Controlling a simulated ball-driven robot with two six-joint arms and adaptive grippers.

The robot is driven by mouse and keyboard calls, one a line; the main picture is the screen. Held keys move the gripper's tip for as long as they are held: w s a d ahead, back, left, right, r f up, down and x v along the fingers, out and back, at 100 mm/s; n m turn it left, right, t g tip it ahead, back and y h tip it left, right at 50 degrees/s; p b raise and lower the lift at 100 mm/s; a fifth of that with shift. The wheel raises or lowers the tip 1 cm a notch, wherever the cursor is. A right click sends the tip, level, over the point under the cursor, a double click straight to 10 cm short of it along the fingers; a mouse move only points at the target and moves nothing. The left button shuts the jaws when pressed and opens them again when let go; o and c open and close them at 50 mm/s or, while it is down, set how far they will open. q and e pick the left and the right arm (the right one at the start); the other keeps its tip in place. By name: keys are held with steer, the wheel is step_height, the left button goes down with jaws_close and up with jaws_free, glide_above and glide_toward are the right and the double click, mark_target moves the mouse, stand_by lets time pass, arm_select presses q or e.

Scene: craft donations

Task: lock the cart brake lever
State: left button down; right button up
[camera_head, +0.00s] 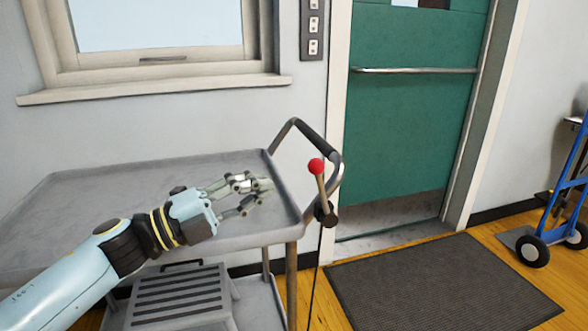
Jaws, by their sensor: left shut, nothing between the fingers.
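The brake lever (321,186) is a thin tan rod with a red ball knob (316,165), on a dark pivot at the right end of the grey cart (90,200). It stands nearly upright, its top leaning slightly left. A thin dark cable or rod runs down from the pivot. My left gripper (264,192) is over the cart's top tray, left of the lever and apart from it. Its fingers are shut with nothing between them and point right. My right gripper is not in view.
The cart's push handle (316,137) rises just behind the lever. A grey slatted step stool (180,297) sits on the lower shelf. A dark mat (440,285) lies before a green door (405,130). A blue hand truck (565,200) stands at the right. The cart's top is bare.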

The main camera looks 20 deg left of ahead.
mark_target(321, 193)
arm_select(q)
steer(key=x, duration=0.7)
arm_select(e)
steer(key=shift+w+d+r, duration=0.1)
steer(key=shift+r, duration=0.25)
arm_select(q)
steer(key=shift+p, duration=0.3)
